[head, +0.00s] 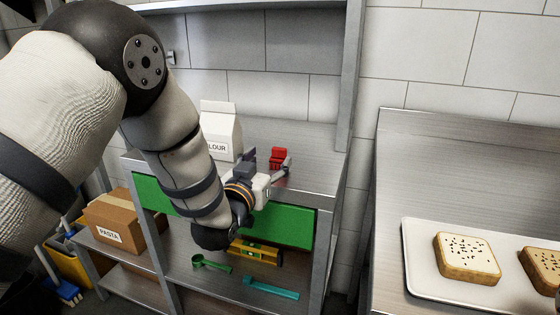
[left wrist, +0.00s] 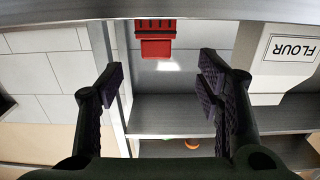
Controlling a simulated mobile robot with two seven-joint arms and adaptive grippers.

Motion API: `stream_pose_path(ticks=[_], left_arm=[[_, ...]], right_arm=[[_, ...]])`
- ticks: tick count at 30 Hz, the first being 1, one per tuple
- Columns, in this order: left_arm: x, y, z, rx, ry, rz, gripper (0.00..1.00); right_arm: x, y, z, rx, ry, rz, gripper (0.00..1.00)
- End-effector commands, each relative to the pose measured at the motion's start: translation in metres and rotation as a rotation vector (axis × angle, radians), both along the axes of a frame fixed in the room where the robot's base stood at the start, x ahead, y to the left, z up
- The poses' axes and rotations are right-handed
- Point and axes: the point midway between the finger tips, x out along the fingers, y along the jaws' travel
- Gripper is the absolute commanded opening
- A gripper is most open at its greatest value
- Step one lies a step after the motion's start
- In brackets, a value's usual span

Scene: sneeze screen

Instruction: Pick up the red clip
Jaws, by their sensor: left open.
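The red clip (head: 278,157) sits on the metal upper shelf, to the right of the flour bag. In the left wrist view the red clip (left wrist: 155,38) shows at the top, ahead of and between the spread fingers. My left gripper (head: 268,170) is open and empty at the shelf's front edge, just short of the clip. Its two dark padded fingers (left wrist: 163,78) are wide apart in the left wrist view, with a gap between them and the clip. My right gripper is out of view.
The flour bag (head: 221,132) stands left of the clip; an upright metal post (head: 349,85) rises to the right. A green panel (head: 290,228) hangs below the shelf edge. Lower down are a pasta box (head: 122,221), a green scoop (head: 211,263) and a teal tool (head: 271,288).

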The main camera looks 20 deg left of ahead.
Motion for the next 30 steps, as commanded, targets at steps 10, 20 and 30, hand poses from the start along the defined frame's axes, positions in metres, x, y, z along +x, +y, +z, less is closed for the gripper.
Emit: stream_pose_path(ticks=[10, 20, 30], left_arm=[[0.057, -0.006, -0.006, 0.0, 0.007, 0.0, 0.6], [0.07, -0.007, -0.001, 0.0, 0.004, 0.0, 0.58], [0.069, -0.006, -0.001, 0.0, 0.004, 0.0, 0.12]], right_arm=[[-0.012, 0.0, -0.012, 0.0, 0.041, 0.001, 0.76], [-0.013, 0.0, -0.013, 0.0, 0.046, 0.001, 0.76], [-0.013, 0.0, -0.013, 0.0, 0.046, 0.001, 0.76]])
